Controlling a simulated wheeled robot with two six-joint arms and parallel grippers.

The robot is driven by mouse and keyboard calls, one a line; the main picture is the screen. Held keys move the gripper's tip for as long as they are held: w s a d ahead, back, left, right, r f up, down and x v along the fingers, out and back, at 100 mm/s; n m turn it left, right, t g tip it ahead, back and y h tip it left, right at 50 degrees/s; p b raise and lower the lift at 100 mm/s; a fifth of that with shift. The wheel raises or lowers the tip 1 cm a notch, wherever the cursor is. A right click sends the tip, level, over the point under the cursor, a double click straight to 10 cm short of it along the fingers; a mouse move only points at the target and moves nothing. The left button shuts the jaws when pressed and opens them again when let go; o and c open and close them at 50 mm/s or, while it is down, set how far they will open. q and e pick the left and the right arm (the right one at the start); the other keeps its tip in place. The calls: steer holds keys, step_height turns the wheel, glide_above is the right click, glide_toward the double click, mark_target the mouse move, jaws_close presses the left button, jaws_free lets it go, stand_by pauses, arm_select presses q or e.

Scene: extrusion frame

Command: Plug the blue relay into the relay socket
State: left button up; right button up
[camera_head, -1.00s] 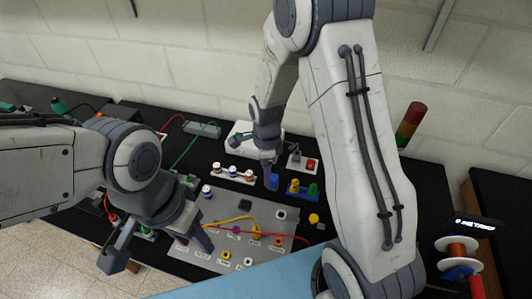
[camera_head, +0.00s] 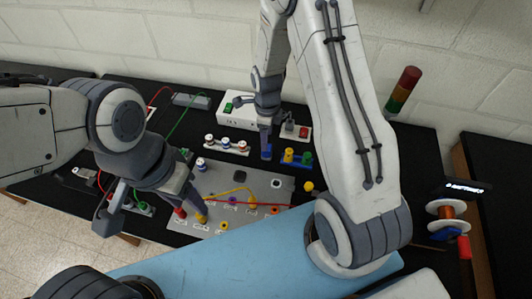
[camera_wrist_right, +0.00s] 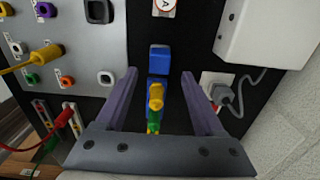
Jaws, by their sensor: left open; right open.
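A blue block (camera_head: 266,152), which appears to be the blue relay, stands on the black bench just left of a blue rack (camera_head: 297,160) with yellow and green pieces. In the right wrist view the block (camera_wrist_right: 160,58) lies between and beyond the fingertips. My right gripper (camera_wrist_right: 160,75) is open and empty above the block and rack; it points down in the head view (camera_head: 266,128). A dark square opening (camera_head: 277,183) on the grey panel (camera_head: 235,184) may be the relay socket; I cannot be sure. My left gripper (camera_head: 155,212) is open at the panel's left front.
Yellow and red cables with plugs cross the panel. A row of white-based pieces (camera_head: 226,146), a white box (camera_head: 238,109) and a red switch (camera_head: 304,132) stand behind. A stack light (camera_head: 402,90) and a wire spool (camera_head: 446,210) are at the right.

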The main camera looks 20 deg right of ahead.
step_height(320, 180, down, 7)
steer(key=b, duration=0.4)
arm_select(q)
step_height(320, 180, down, 5)
steer(key=shift+f, duration=0.1)
arm_select(e)
steer(key=shift+r, duration=0.1)
stand_by(0.5)
jaws_close()
arm_select(q)
steer(key=shift+r, duration=0.2)
arm_select(e)
steer(key=shift+r, duration=0.15)
steer(key=shift+r+p, duration=2.3)
steer(key=shift+r, duration=0.6)
arm_select(q)
step_height(320, 180, up, 5)
steer(key=shift+f, duration=0.2)
